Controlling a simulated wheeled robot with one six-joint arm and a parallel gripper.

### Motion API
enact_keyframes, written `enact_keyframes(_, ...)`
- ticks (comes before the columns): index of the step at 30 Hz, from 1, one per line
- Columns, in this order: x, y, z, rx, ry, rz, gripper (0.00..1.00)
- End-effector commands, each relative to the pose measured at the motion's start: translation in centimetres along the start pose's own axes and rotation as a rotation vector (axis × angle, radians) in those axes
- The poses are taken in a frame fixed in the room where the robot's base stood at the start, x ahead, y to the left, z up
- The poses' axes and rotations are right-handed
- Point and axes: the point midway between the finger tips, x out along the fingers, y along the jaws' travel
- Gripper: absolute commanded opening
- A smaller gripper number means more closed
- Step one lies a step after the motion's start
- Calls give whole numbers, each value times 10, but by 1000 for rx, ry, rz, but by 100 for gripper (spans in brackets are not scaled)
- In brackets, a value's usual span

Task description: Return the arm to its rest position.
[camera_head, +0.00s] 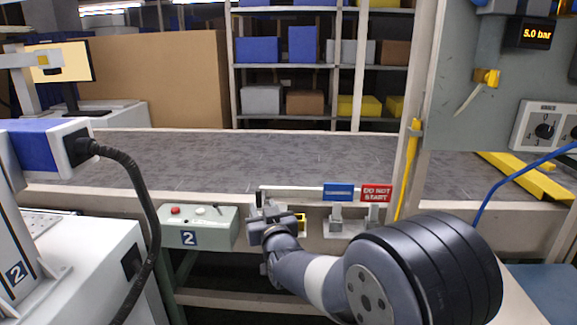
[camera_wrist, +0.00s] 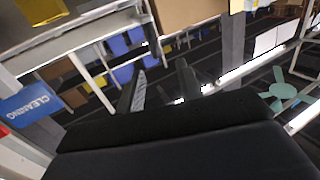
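My arm reaches from the lower right of the head view toward the conveyor's front edge. My gripper (camera_head: 262,205) is in front of the conveyor, just right of the grey-green control box (camera_head: 200,228) marked 2. In the wrist view my gripper (camera_wrist: 163,85) shows two dark fingers standing apart, with nothing seen between them. The blue sign (camera_head: 338,191) and the red DO NOT START sign (camera_head: 377,192) hang to the right of my gripper.
The conveyor belt (camera_head: 290,160) is bare across the middle. Shelves (camera_head: 335,65) with bins stand behind it. A grey panel (camera_head: 460,100) with a 5.0 bar display, a yellow bar (camera_head: 522,175) and a blue hose (camera_head: 490,200) are at right. A white machine (camera_head: 75,265) with a black cable stands left.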

Motion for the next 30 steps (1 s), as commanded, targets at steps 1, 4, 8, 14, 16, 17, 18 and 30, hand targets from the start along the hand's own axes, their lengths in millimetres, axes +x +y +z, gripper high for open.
enact_keyframes(1, 8, 0, 1, 0, 0, 1, 35)
enact_keyframes(4, 24, 1, 1, 0, 0, 1, 35)
enact_keyframes(8, 44, 2, 1, 0, 0, 2, 35)
enact_keyframes(14, 72, 3, 1, 0, 0, 4, 35)
enact_keyframes(16, 79, 3, 1, 0, -1, 4, 35)
enact_keyframes(17, 81, 3, 0, 0, 0, 4, 35)
enact_keyframes(18, 84, 3, 1, 0, -1, 5, 35)
enact_keyframes(30, 89, 6, 0, 1, 0, 5, 35)
